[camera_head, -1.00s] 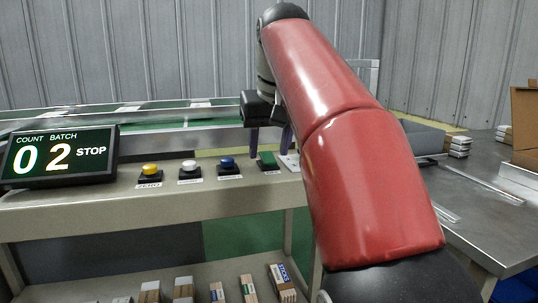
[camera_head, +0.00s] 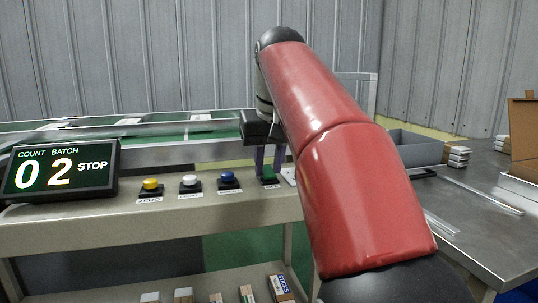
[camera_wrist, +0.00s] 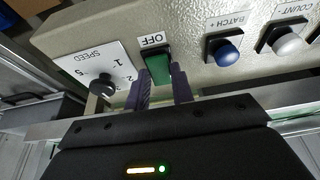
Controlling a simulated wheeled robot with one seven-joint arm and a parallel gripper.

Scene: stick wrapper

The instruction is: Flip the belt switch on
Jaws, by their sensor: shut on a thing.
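The belt switch is a green rocker (camera_wrist: 159,66) in a black frame, with an "OFF" label beside it, in the wrist view. It also shows in the head view (camera_head: 269,180) at the right of the row of buttons. My gripper (camera_wrist: 160,82) has one purple finger on each side of the green rocker and is shut on it. In the head view, my gripper (camera_head: 269,163) points down at the switch, and the fingers partly cover it. The display (camera_head: 62,171) reads count 0, batch 2 and "STOP".
Yellow (camera_head: 150,184), white (camera_head: 190,181) and blue (camera_head: 227,177) buttons stand left of the switch. A black speed knob (camera_wrist: 103,85) sits close beside my gripper in the wrist view. The conveyor (camera_head: 165,136) runs behind the panel. A grey bin (camera_head: 415,150) is at right.

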